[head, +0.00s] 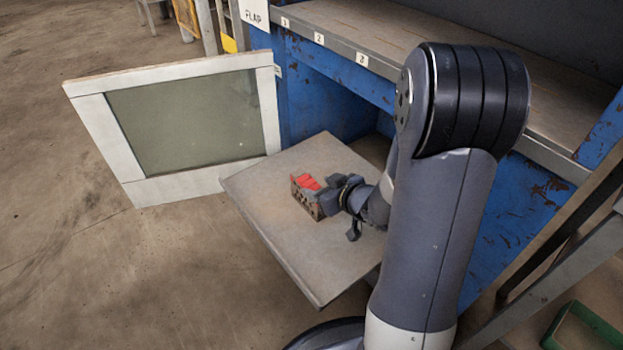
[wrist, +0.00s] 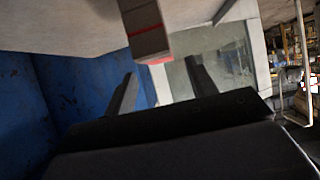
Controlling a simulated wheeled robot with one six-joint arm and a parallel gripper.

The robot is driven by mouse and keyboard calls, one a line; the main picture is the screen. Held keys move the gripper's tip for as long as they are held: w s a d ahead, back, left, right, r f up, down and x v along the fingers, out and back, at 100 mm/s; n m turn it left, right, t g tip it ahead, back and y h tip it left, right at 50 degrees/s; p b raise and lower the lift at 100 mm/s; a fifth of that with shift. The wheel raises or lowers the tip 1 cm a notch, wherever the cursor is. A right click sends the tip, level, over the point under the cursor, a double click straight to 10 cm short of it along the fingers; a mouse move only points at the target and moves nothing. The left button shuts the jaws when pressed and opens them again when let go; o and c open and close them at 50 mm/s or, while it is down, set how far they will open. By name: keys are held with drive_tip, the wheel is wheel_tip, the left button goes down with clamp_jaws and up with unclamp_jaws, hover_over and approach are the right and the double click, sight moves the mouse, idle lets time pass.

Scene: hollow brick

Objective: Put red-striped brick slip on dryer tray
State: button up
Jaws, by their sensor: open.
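The red-striped brick slip (head: 306,194) is a small brown block with red on its top. It rests on a flat grey board (head: 290,255) that juts out from the blue cabinet. I cannot tell whether this board is the dryer tray. My gripper (head: 330,193) is low over the board, right beside the brick on its right. In the wrist view the brick (wrist: 146,28), with a red stripe, shows just past the spread fingers of my gripper (wrist: 160,70). The fingers are open with nothing held. My arm hides part of the board's right side.
A white-framed door (head: 180,125) with a glazed panel stands open left of the board. The blue cabinet (head: 310,90) has a shelf marked 1, 2, 3 and a FLAP sign. A green-edged box (head: 590,318) is at lower right. Floor at left is clear.

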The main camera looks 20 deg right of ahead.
drive_tip(key=p+v, duration=0.2)
drive_tip(key=v, duration=0.4)
drive_tip(key=shift+s, duration=0.25)
drive_tip(key=shift+r, duration=0.1)
idle(0.9)
